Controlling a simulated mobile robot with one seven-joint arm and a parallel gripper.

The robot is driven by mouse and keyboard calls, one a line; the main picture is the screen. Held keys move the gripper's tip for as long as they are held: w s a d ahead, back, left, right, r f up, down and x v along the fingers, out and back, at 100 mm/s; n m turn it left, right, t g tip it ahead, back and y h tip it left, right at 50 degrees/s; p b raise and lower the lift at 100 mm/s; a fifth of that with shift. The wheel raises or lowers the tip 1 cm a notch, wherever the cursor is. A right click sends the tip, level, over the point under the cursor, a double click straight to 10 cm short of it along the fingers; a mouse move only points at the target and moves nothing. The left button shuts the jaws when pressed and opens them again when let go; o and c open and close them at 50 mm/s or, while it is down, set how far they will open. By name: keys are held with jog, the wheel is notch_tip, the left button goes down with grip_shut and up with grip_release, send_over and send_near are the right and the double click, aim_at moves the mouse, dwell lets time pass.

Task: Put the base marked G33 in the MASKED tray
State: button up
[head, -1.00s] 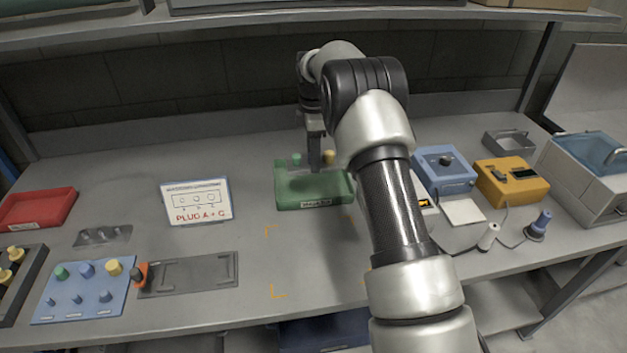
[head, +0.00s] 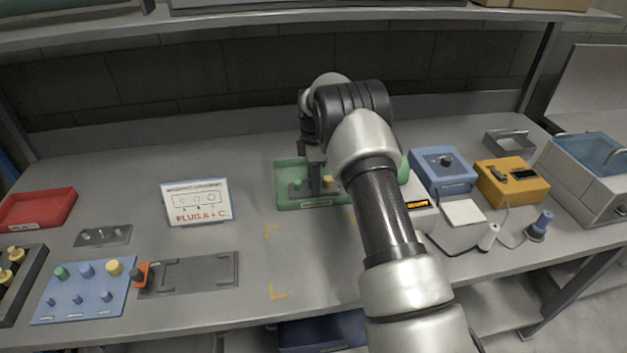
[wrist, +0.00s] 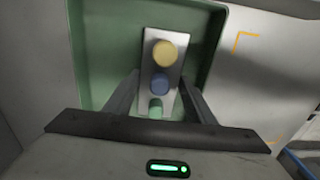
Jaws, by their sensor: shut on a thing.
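The green tray (head: 289,204) stands at the back middle of the bench; the label on its front is too small to read surely. My gripper (head: 316,188) is lowered into it, shut on a grey base (wrist: 177,72) with yellow, blue and green plugs in a row. In the wrist view my gripper's fingers (wrist: 160,86) straddle the base near the blue plug, and the tray's green floor and walls (wrist: 95,60) surround it. Whether the base touches the floor is unclear. I cannot see a G33 mark.
A sign card (head: 197,202) stands left of the tray. A red tray (head: 38,207), a blue plug board (head: 85,290) and a grey fixture plate (head: 190,272) lie left. Blue (head: 443,172) and yellow (head: 511,181) boxes stand right. The orange-marked area in front is clear.

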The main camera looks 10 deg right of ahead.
jog(key=shift+f, duration=0.15)
jog(key=o, duration=1.5)
